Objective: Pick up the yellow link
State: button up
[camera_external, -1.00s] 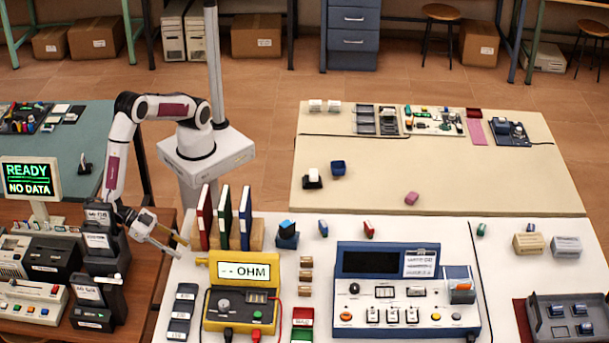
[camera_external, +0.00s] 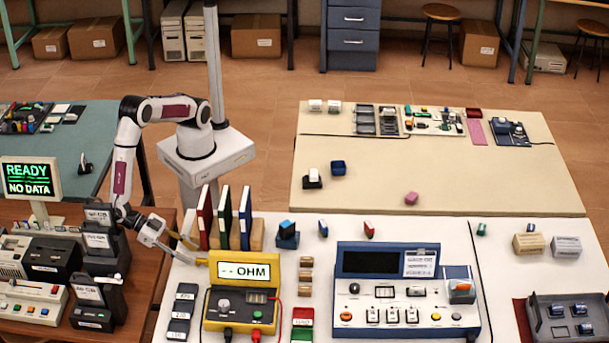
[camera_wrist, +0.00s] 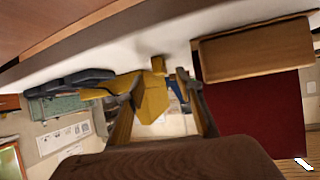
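A small yellow piece, which looks like the yellow link (camera_external: 201,262), sticks out at the upper left of the yellow OHM meter (camera_external: 262,266). In the wrist view, a small yellow stub (camera_wrist: 158,65) stands out beyond a larger yellow body (camera_wrist: 152,98); I cannot tell for certain which part is the link. My gripper (camera_external: 188,254) points right and down toward the meter's upper left corner. In the wrist view, its two fingers (camera_wrist: 158,92) are apart, with the yellow body showing between them. I cannot tell whether they touch it.
Red, green and blue binders (camera_external: 225,218) stand close behind my gripper; the red one (camera_wrist: 252,120) fills the right of the wrist view beside a wooden block (camera_wrist: 256,48). Dark trays (camera_external: 181,312) lie left of the meter. Black devices (camera_external: 102,240) stand left of my gripper.

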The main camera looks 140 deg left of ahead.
aim_at(200, 258)
jog(key=shift+r+x, duration=0.2)
jog(key=shift+x, duration=2)
jog(key=shift+w+a, duration=0.1)
grip_shut()
